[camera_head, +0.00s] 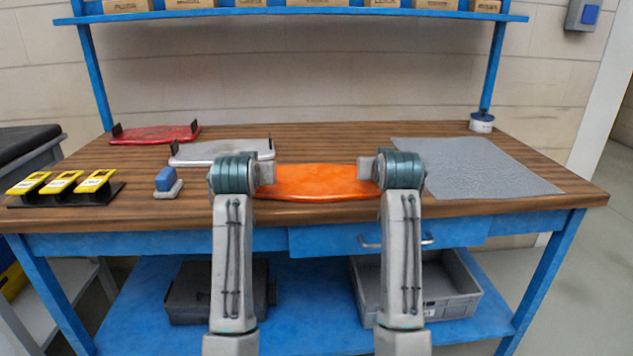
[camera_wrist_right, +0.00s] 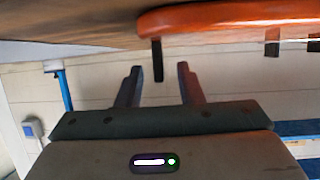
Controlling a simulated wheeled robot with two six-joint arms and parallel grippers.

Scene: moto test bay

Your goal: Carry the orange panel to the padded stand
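The orange panel (camera_head: 315,182) lies at the middle of the wooden workbench, between my two grippers. My left gripper (camera_head: 267,174) is at its left end; the wrist hides its fingers, so its opening cannot be told. My right gripper (camera_head: 369,170) is at its right end. In the right wrist view the fingers of my right gripper (camera_wrist_right: 157,85) are apart. A black tab on the panel (camera_wrist_right: 230,16) sits between them with gaps on both sides. A grey stand with a thick dark top (camera_head: 25,146) is at the left edge, partly out of frame; it looks like the padded stand.
A red panel (camera_head: 155,135) and a silver panel (camera_head: 222,151) lie behind to the left. Yellow tools (camera_head: 62,182) in a black holder and a blue block (camera_head: 166,180) are left. A grey mat (camera_head: 475,166) lies bare at right, near a white tin (camera_head: 482,124).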

